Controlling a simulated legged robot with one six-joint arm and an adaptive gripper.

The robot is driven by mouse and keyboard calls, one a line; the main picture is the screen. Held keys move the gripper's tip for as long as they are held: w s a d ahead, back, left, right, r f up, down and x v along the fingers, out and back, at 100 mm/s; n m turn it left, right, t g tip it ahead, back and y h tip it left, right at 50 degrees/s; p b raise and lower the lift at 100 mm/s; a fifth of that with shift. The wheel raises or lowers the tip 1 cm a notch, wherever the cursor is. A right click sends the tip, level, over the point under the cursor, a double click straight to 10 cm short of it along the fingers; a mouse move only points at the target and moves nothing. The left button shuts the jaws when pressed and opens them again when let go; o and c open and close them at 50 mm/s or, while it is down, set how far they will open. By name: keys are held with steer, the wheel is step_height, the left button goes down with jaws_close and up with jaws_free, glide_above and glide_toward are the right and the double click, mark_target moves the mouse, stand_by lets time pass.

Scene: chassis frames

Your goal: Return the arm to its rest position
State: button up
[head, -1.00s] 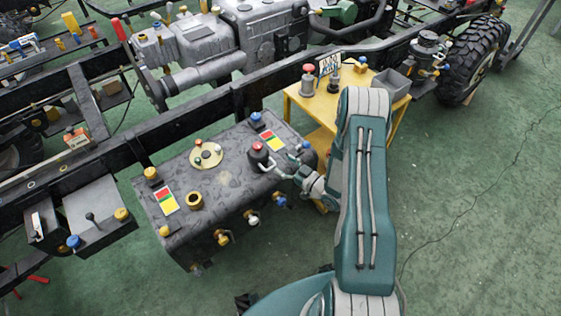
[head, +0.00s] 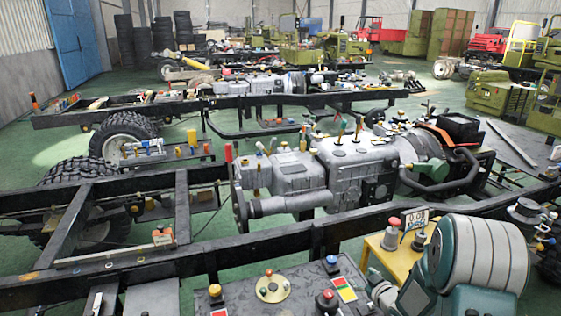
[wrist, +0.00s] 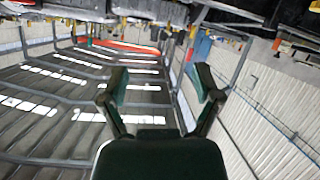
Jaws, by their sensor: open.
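My gripper (wrist: 163,88) shows in the wrist view with its two fingers spread apart and nothing between them. Behind the fingers that view shows the hall's roof and wall, with the scene upside down. In the head view my green and grey arm fills the lower right corner. The gripper's fingers cannot be made out clearly there. A dark box with knobs (head: 255,290) lies at the bottom middle, left of my arm, with a red-capped part (head: 325,301) on its top.
A black chassis frame (head: 150,268) runs across the front, with a grey engine (head: 340,165) behind it. A yellow stand (head: 385,255) carries a red-topped part (head: 391,235) close to my arm. Wheels and more chassis frames stand farther back.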

steer(key=s+r+m+g+h, duration=0.25)
steer(key=s+r, duration=0.25)
steer(key=r, duration=0.4)
steer(key=s+r+m+g+h, duration=0.1)
steer(key=s+r+h, duration=0.25)
steer(key=r, duration=0.55)
steer(key=s+a+r+m+g, duration=0.1)
steer(key=s+a, duration=0.2)
steer(key=s, duration=0.5)
steer(key=s+a+r+m+g+y, duration=0.1)
steer(key=s+a+r, duration=0.1)
steer(key=s, duration=0.6)
steer(key=s+a+r+m+g+y, duration=0.1)
steer(key=s+a+r+g, duration=0.1)
steer(key=s, duration=0.6)
steer(key=shift+s+a+r, duration=0.15)
steer(key=shift+a+r, duration=0.1)
steer(key=shift+a, duration=0.55)
